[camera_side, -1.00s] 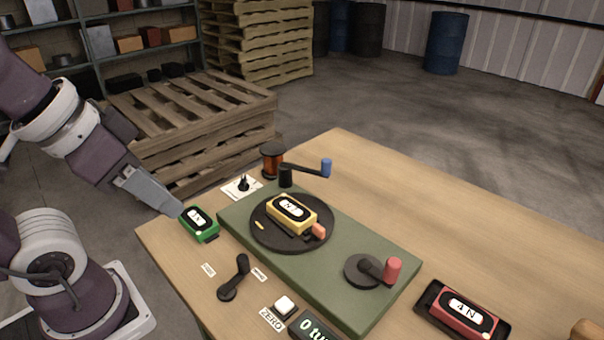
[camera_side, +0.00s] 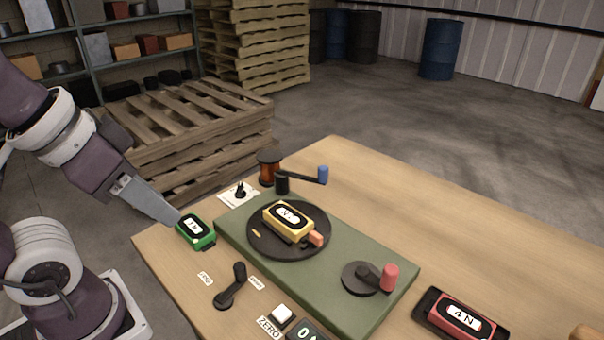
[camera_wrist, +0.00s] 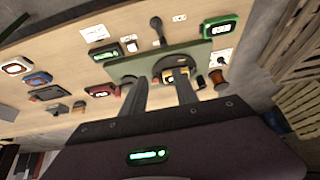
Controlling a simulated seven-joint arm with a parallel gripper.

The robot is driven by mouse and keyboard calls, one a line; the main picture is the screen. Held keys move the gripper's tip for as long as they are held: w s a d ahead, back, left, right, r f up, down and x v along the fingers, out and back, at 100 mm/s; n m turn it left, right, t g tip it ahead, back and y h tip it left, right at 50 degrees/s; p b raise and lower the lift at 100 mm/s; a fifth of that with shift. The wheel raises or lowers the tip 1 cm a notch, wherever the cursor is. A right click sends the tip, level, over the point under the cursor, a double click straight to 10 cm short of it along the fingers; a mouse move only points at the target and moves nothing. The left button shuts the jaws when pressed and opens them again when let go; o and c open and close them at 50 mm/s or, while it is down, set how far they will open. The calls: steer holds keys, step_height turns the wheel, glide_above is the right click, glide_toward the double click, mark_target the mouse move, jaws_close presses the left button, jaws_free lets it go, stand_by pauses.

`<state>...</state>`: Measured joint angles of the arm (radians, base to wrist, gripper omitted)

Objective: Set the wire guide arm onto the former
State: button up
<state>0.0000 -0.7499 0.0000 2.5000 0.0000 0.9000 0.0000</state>
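The wire guide arm (camera_side: 304,179) is a thin dark bar with a blue knob (camera_side: 323,175) at its right end. Its other end meets a black post (camera_side: 282,183) at the back edge of the green base (camera_side: 367,238). The bar points right, behind and clear of the former. What looks like the former is a yellow block (camera_side: 281,222) with an orange tab, on a black round plate (camera_side: 258,245). In the wrist view it is partly hidden behind my finger. My gripper (camera_wrist: 160,78) has its fingers apart with nothing held; in the side view it is beside the green box.
A green labelled box (camera_side: 195,231) sits at the table's left edge. A copper spool (camera_side: 268,168) stands behind the base. A red-knobbed crank (camera_side: 389,277), a black lever (camera_side: 232,288), a white button (camera_side: 281,313) and a red meter (camera_side: 458,314) are nearer. The table's back right is clear.

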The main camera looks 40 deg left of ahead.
steer(key=shift+o, duration=1)
steer(key=g, duration=0.1)
glide_above(321, 168)
steer(key=s, duration=0.3)
step_height(321, 168, down, 9)
steer(key=x, duration=0.6)
steer(key=shift+w+f, duration=0.55)
steer(key=shift+f, duration=0.25)
jaws_close()
